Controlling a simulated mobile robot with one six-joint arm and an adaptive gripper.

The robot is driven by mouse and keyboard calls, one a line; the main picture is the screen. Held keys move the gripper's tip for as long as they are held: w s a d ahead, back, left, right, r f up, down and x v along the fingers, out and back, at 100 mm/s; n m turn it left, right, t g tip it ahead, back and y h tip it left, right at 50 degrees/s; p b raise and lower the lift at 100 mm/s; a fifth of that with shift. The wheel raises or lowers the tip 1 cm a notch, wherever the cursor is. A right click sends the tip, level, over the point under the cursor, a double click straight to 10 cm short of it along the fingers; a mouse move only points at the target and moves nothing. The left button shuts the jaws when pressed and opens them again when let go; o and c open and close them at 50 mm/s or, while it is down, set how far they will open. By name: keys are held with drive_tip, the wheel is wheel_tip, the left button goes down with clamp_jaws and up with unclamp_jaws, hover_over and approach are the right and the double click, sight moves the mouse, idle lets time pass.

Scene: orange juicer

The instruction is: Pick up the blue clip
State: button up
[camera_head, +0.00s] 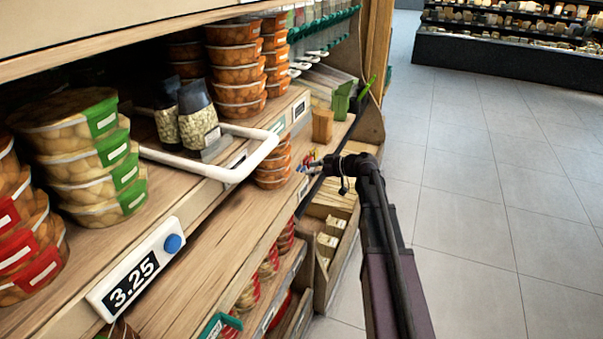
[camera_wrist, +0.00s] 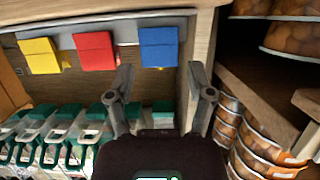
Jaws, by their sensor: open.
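The blue clip (camera_wrist: 158,46) hangs at the right end of a row on a grey rail in the wrist view. A red clip (camera_wrist: 94,50) and a yellow clip (camera_wrist: 40,55) hang to its left. My gripper (camera_wrist: 159,76) is open and empty. Its two fingers stand apart, and the blue clip shows between and beyond their tips, not gripped. In the head view my gripper (camera_head: 315,163) reaches in at the shelf edge, close to small coloured shapes too small to tell apart.
A wooden upright (camera_wrist: 203,50) stands right of the blue clip, near my right finger. Stacked orange tubs (camera_wrist: 262,150) are beyond it. Green-topped packs (camera_wrist: 55,140) sit lower left. In the head view a white bar (camera_head: 240,172) juts from the shelf; the tiled floor (camera_head: 480,190) at right is clear.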

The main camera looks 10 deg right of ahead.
sight(304, 169)
drive_tip(key=shift+b+x, duration=0.5)
drive_tip(key=shift+x, duration=1.4)
drive_tip(key=c, duration=0.5)
